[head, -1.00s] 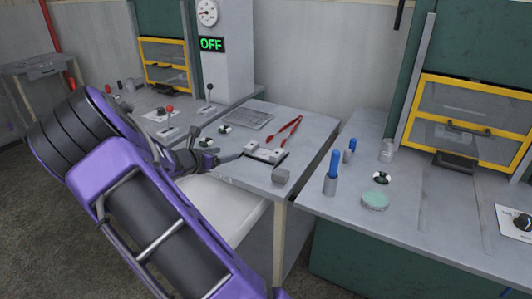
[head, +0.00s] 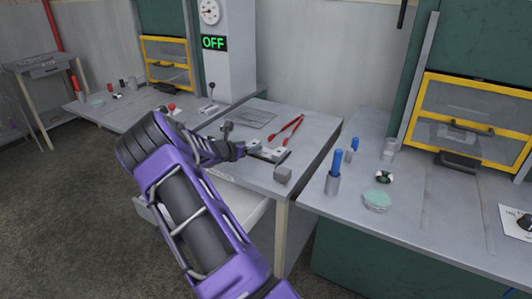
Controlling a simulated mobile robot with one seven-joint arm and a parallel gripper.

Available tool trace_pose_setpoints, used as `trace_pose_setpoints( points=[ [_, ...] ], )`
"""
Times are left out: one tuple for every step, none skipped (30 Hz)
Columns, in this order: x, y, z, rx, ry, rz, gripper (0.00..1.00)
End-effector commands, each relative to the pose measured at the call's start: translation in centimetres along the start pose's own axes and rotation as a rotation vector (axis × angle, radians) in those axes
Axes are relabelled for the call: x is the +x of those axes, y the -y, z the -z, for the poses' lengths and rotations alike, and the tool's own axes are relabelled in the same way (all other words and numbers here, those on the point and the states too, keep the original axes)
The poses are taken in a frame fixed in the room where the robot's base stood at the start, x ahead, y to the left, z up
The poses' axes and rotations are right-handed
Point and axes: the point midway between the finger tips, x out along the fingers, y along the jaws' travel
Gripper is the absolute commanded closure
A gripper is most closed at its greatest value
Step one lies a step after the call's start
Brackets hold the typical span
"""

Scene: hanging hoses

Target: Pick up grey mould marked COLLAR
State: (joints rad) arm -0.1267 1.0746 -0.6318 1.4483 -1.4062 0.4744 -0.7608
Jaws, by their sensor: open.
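A light grey mould-like piece (head: 280,153) with small dark marks lies near the front of the middle table. A small plain grey block (head: 283,174) sits at that table's front right corner. I cannot read COLLAR on either one. My gripper (head: 262,153) is low over the table, at the left side of the light grey piece, and partly covers it. Its jaws are open. I cannot tell whether the fingers touch the piece or straddle it. The grey block is apart from the gripper, to its lower right.
Red-handled tongs (head: 292,130) and a flat grey tray (head: 250,118) lie behind the gripper. An open white drawer (head: 240,203) juts out below the table. The right bench holds blue-handled tools (head: 337,165), a jar (head: 389,149) and a green-topped disc (head: 377,199).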

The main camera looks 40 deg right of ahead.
Motion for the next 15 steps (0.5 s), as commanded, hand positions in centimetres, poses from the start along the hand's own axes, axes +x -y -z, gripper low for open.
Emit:
trace_pose_setpoints(
  points=[
    [0.27,0.02,-0.03,0.001,0.0,0.0,0.25],
    [0.33,0.01,-0.03,0.001,0.0,0.0,0.25],
    [0.36,0.0,-0.04,0.001,0.0,0.0,0.25],
    [0.35,0.0,-0.03,0.001,0.0,0.0,0.25],
    [0.34,-0.01,-0.04,0.001,0.0,-0.001,0.25],
    [0.33,0.0,-0.03,0.001,0.0,0.0,0.25],
    [0.32,0.0,-0.04,0.001,0.0,0.0,0.25],
    [0.32,0.0,-0.04,0.001,0.0,0.0,0.27],
    [0.32,0.0,-0.04,0.001,0.0,0.0,0.34],
    [0.31,0.0,-0.04,0.001,0.0,0.0,0.39],
    [0.31,0.0,-0.04,0.001,0.0,0.0,0.45],
    [0.31,0.0,-0.04,0.001,0.0,0.0,0.52],
    [0.3,0.0,-0.04,0.001,0.0,0.0,0.57],
    [0.3,0.0,-0.05,0.001,0.0,0.0,0.63],
    [0.3,0.0,-0.05,0.001,0.0,0.0,0.7]
  ],
)
